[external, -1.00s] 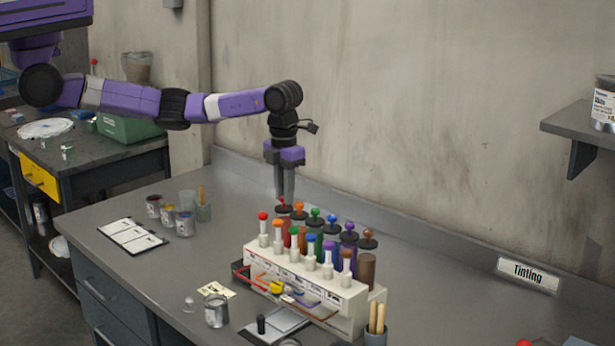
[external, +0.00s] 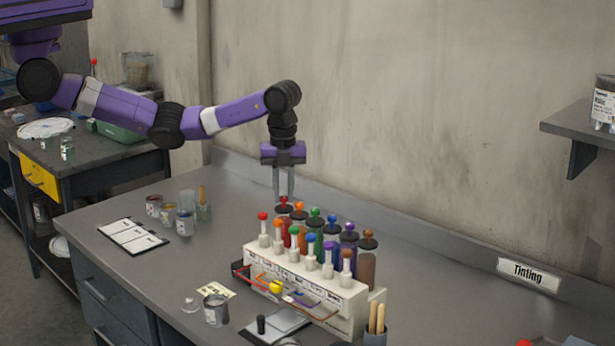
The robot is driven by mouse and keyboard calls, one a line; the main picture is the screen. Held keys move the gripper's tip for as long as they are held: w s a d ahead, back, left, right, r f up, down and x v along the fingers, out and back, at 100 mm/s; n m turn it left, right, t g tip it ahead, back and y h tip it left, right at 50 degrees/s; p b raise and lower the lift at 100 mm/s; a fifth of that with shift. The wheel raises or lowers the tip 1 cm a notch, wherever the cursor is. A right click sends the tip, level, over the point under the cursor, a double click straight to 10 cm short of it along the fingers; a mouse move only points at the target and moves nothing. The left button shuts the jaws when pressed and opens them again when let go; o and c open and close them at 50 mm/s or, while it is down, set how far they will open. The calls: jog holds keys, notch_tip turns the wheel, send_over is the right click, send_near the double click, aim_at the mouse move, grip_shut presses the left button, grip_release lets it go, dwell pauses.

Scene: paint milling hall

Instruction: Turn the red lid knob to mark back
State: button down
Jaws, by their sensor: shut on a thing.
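The tinting dispenser (external: 305,278) is a white block on the bench with a row of colour canisters behind it. The red lid knob (external: 284,200) tops the dark lid of the red canister (external: 284,223), at the left end of the back row. My gripper (external: 284,198) points straight down from above. Its fingertips are shut on the red lid knob, one on each side. The fingers partly cover the knob, and the lid marks and the knob's pointing direction are too small to tell.
Orange, green, blue, purple and brown knobs stand close by to the right. White pumps with coloured balls (external: 263,217) stand in front. Paint cups (external: 185,222) and a clipboard (external: 132,235) lie to the left.

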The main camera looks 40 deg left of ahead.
jog(key=n, duration=0.3)
jog(key=shift+r+n, duration=0.1)
jog(key=shift+n, duration=0.3)
jog(key=n, duration=0.3)
jog(key=shift+n, duration=0.3)
jog(key=n, duration=0.6)
jog(key=shift+s, duration=0.1)
jog(key=n, duration=0.4)
jog(key=shift+n, duration=0.4)
jog(key=n, duration=0.4)
jog(key=shift+n, duration=0.4)
jog(key=c, duration=1.3)
grip_release()
jog(key=shift+s, duration=0.1)
jog(key=shift+r, duration=0.1)
